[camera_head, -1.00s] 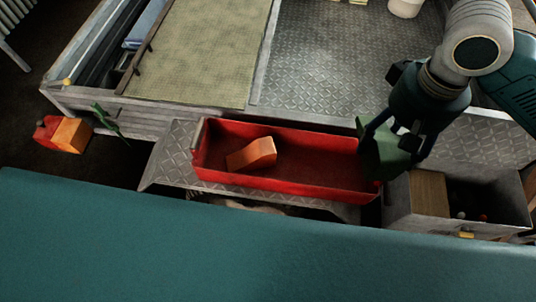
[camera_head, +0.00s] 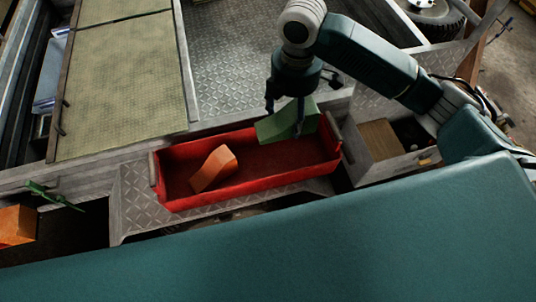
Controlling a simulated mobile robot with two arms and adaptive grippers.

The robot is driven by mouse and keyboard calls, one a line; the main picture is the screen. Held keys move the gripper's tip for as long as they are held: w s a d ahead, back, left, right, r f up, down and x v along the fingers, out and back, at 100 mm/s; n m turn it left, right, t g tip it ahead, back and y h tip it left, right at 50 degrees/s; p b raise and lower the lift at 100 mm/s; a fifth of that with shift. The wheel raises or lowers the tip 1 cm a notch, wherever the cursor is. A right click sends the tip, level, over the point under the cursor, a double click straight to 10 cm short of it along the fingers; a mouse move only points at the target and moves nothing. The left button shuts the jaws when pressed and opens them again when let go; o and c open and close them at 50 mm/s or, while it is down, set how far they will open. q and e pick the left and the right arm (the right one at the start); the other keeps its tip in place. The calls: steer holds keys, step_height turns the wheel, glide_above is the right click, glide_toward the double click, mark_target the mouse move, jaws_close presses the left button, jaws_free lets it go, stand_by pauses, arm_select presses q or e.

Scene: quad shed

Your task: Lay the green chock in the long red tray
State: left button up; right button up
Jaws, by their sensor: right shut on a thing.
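The long red tray (camera_head: 176,160) stands on a ledge of metal tread plate in the head view. An orange chock (camera_head: 214,168) lies inside it, left of the middle. The green chock (camera_head: 289,122) is in my right gripper (camera_head: 285,108), which is shut on it. The gripper points down over the right half of the tray, and the chock appears at or just above the tray's far wall. I cannot tell whether it touches the tray. My left gripper is not in view.
A grey metal box (camera_head: 372,172) with a wooden block (camera_head: 379,139) stands right of the tray. An orange object (camera_head: 17,225) and a green thing (camera_head: 52,194) are at the far left. Bare tread plate (camera_head: 232,60) lies behind the tray.

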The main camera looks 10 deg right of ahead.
step_height(320, 180, down, 12)
steer(key=shift+f, duration=2.8)
steer(key=shift+f, duration=0.1)
steer(key=o, duration=1.4)
steer(key=shift+o, duration=0.2)
step_height(320, 180, up, 12)
steer(key=shift+r, duration=0.15)
